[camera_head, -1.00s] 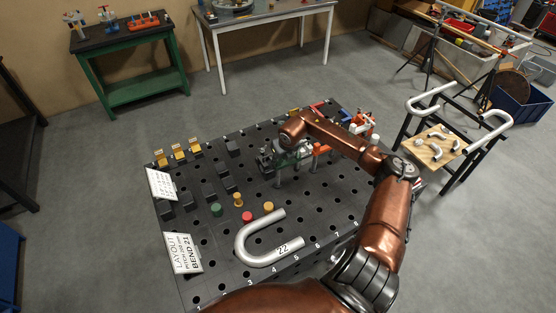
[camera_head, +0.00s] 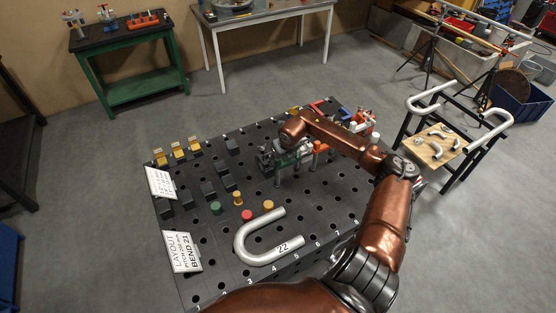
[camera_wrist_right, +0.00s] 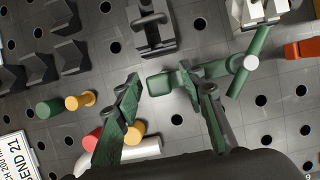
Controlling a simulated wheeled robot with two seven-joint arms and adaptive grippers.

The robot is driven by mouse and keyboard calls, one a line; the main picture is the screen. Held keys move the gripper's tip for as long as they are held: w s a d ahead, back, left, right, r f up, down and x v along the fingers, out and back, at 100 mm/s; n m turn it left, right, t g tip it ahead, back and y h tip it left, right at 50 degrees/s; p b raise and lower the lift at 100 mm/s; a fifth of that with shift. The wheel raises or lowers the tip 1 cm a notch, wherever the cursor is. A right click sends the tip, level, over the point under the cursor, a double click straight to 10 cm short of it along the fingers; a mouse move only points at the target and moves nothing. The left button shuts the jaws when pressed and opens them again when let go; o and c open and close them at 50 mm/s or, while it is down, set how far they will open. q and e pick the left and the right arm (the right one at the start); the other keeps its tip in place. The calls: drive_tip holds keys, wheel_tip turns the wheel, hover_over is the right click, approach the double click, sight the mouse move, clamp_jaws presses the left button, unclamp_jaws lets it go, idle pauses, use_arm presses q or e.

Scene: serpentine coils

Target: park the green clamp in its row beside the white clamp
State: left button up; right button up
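The green clamp (camera_wrist_right: 244,72) stands on the dark perforated table, close in front of my right gripper (camera_wrist_right: 168,110). In the right wrist view its bar reaches left to a green pad (camera_wrist_right: 160,82) between my finger tips. The two fingers are spread, with a gap left of the pad; I cannot tell whether the right finger touches the clamp. In the head view the green clamp (camera_head: 305,154) is partly hidden by my right arm. A pale clamp, seemingly the white one (camera_wrist_right: 262,14), is cut off at the top of the wrist view. My left gripper is out of view.
An orange clamp (camera_wrist_right: 301,49) stands to the right of the green one. A dark grey clamp (camera_wrist_right: 153,28) is beyond the fingers. Dark blocks (camera_wrist_right: 55,50), coloured pegs (camera_wrist_right: 79,101) and a bent tube (camera_head: 255,250) occupy the left and front. Open holes lie at front right.

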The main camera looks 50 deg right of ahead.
drive_tip(key=v, duration=1.2)
